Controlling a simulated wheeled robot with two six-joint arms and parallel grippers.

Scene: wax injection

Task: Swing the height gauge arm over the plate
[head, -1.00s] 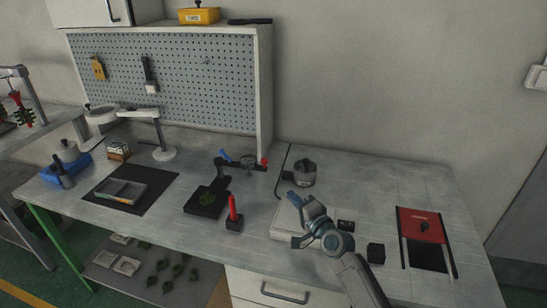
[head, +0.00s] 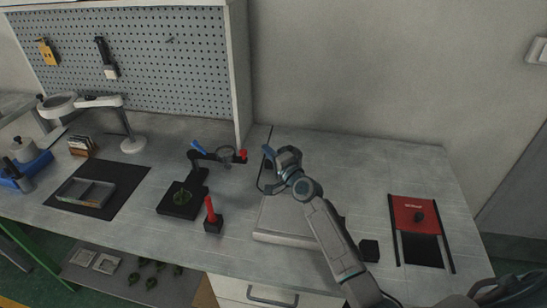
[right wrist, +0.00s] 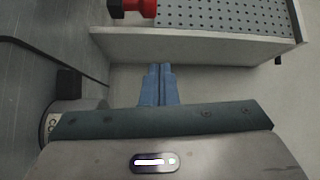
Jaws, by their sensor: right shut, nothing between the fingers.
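The height gauge (head: 200,172) is black and stands left of centre on the bench in the head view. Its arm (head: 212,157) reaches right from the post, with a blue knob near the post, a round dial and a red knob (head: 243,156) at its end. The black plate (head: 169,210) lies in front of the post with a green piece (head: 182,197) on it. The arm points away to the right of the plate. My right gripper (head: 267,153) is shut and empty, just right of the red knob, with a small gap. In the right wrist view its blue fingers (right wrist: 159,85) are together, and the red knob (right wrist: 143,8) shows at the top edge. My left gripper is out of view.
A red stick in a black block (head: 212,220) stands right of the plate. A grey machine (head: 285,225) is partly under my right arm. A pegboard cabinet (head: 140,50) rises behind. A black mat (head: 125,195) with a tray lies left, and a red-topped device (head: 415,213) right.

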